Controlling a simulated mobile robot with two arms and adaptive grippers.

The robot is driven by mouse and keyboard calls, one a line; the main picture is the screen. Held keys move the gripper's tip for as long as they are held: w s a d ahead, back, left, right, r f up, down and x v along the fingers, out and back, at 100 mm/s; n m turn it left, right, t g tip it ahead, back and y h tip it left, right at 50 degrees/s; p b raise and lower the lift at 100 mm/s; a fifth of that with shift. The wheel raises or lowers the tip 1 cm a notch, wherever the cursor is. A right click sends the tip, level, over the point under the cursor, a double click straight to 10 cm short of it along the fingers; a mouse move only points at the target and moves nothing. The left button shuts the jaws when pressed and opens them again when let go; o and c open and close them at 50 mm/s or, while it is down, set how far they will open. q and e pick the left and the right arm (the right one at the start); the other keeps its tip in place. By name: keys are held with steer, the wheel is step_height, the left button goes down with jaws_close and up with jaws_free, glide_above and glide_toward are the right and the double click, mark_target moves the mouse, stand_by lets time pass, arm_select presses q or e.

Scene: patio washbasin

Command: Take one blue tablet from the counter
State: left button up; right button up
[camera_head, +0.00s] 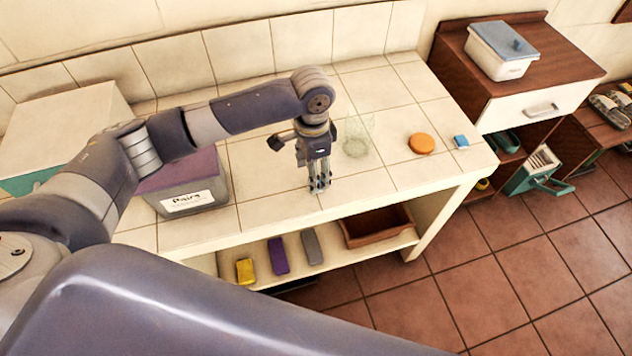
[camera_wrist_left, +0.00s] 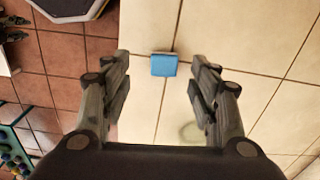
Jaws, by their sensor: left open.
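A small blue tablet (camera_head: 461,142) lies on the white tiled counter (camera_head: 275,210), near its right end. In the left wrist view a blue square tablet (camera_wrist_left: 164,65) shows between the two fingers, beyond their tips, close to the counter's edge. My left gripper (camera_head: 319,186) points down over the middle of the counter, left of the tablet in the head view. It is open, with its fingers apart and nothing between them, as the left wrist view (camera_wrist_left: 160,75) shows. My right gripper is not in view.
A clear glass (camera_head: 356,138) and an orange disc (camera_head: 422,143) stand between my left gripper and the tablet. A lidded grey box (camera_head: 190,185) is at the left. Yellow, purple and grey blocks and a brown tray (camera_head: 376,228) sit on the shelf below. A wooden cabinet (camera_head: 490,100) stands at right.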

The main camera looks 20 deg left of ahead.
arm_select(q)
steer(key=shift+w+f+p, duration=0.1)
steer(key=shift+f+p, duration=0.25)
steer(key=shift+f, duration=0.25)
steer(key=f, duration=0.3)
steer(key=f+p, duration=0.1)
steer(key=shift+w+f, duration=0.15)
steer(key=shift+w, duration=0.15)
steer(key=shift+c, duration=0.6)
steer(key=c, duration=0.9)
